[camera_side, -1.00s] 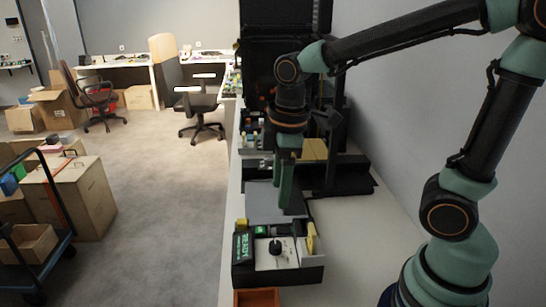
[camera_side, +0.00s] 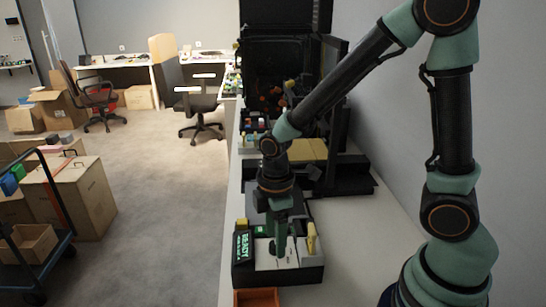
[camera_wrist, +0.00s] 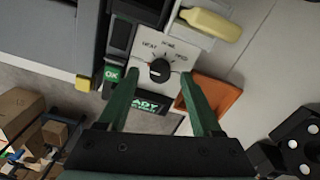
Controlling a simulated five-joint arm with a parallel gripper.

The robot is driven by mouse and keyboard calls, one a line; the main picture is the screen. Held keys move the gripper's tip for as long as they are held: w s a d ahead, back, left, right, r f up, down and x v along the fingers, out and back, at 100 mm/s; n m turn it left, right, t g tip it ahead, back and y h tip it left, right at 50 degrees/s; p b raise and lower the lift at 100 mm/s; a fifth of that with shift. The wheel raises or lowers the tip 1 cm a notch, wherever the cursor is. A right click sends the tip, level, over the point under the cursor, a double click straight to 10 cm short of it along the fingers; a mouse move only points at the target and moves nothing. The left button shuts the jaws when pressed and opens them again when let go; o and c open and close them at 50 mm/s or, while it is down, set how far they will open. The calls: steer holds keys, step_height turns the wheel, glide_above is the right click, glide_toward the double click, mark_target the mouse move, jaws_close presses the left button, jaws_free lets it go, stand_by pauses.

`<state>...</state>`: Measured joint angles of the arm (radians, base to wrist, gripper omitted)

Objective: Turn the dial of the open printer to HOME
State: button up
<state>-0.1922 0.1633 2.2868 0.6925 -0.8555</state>
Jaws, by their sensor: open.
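The black dial (camera_wrist: 159,70) sits on a pale panel (camera_wrist: 150,50) with small labels around it, one of which seems to read HOME at the top middle. I cannot tell for sure which label its pointer faces. My gripper (camera_wrist: 160,80) is open, one finger on each side of the dial in the wrist view. In the side view my gripper (camera_side: 281,252) points down over the panel and hides the dial. I cannot tell whether the fingers touch it.
An orange tray (camera_side: 257,297) lies in front of the printer. A green OK button (camera_wrist: 111,73) is left of the dial. White tabletop is free at right.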

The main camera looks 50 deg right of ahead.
steer(key=shift+f, duration=0.55)
jaws_close()
